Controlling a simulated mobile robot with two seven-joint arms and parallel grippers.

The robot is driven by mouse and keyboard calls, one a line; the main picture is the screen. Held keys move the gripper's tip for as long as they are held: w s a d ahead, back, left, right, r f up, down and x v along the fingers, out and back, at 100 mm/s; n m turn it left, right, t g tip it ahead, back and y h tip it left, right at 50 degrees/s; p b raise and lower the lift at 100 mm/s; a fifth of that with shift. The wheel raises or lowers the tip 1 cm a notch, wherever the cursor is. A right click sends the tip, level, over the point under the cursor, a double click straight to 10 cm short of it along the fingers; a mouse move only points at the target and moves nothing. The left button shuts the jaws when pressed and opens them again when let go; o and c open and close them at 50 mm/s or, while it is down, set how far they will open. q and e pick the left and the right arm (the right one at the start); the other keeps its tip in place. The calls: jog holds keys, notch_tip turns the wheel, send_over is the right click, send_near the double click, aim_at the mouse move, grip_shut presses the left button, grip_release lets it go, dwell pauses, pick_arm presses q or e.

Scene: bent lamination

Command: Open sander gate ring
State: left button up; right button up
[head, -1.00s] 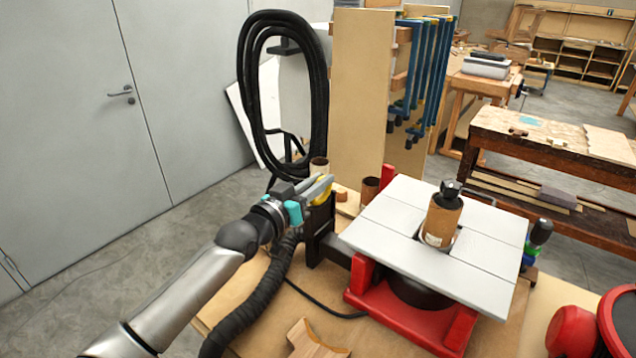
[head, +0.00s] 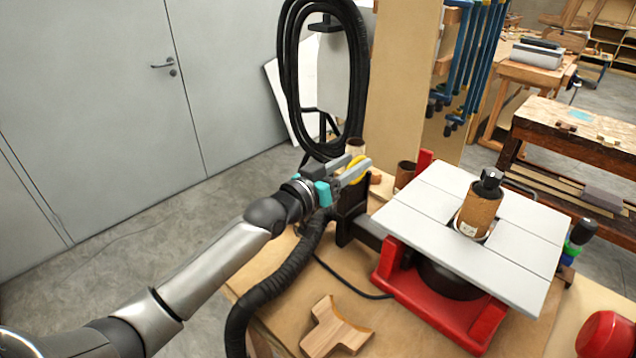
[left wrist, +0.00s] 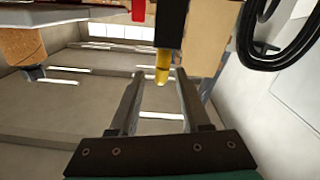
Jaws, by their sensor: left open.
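The yellow gate ring (head: 357,168) is on the black part at the left of the spindle sander (head: 400,223), partly hidden by my left gripper (head: 361,163). In the left wrist view, a narrow yellow part (left wrist: 162,76) below a black post appears between the tips of my left gripper (left wrist: 160,74). The two fingers are spread, with a gap visible on each side of the yellow part. I cannot tell whether either finger touches it. The sander has a grey table, a red base and an upright brown sanding drum (head: 478,212). My right gripper is not in view.
A black ribbed hose (head: 285,275) runs below my left arm. A wooden piece (head: 335,328) lies on the bench (head: 275,270) in front of the sander. Brown sleeves stand behind the gripper. A coiled black hose (head: 290,75) hangs behind. The floor at left is clear.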

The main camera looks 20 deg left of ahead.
pick_arm(q)
jog(key=b+v, duration=0.1)
jog(key=v, duration=1.3)
jog(key=shift+w+r, duration=0.1)
